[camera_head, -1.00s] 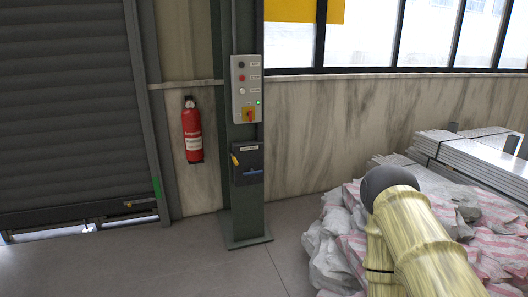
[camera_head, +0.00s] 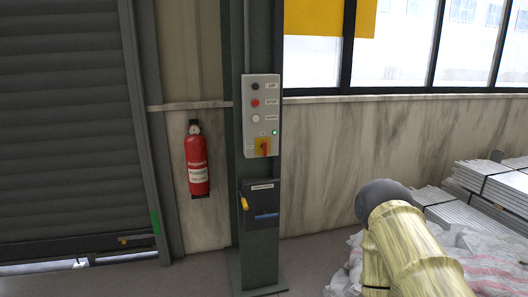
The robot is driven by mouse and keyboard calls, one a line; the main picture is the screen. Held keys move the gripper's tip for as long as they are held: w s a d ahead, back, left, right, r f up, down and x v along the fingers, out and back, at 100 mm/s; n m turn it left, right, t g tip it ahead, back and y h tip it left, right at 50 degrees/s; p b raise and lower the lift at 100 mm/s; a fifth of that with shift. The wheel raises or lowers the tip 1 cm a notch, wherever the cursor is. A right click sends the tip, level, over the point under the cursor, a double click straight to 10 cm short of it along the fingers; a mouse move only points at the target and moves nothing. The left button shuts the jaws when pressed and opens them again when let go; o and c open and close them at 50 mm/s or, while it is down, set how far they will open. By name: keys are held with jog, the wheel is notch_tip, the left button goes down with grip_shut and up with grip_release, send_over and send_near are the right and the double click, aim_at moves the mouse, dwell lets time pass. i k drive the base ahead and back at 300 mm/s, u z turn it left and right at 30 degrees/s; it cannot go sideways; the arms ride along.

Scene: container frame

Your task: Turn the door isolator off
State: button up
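A grey control box (camera_head: 260,95) is fixed to a dark green post. Black, red and white round buttons run down the box above the switch. My gripper is out of view; only part of my yellow-sleeved arm shows at the lower right, well apart from the box.
A dark box (camera_head: 259,204) with a yellow lever is on the post below. A red fire extinguisher (camera_head: 196,163) hangs left of the post, beside a grey roller door (camera_head: 65,120). Sacks (camera_head: 480,255) and stacked metal lengths (camera_head: 490,190) lie at the right.

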aim_at(264, 146)
jog(key=u, duration=0.3)
jog(key=i, duration=1.1)
jog(key=u, duration=0.15)
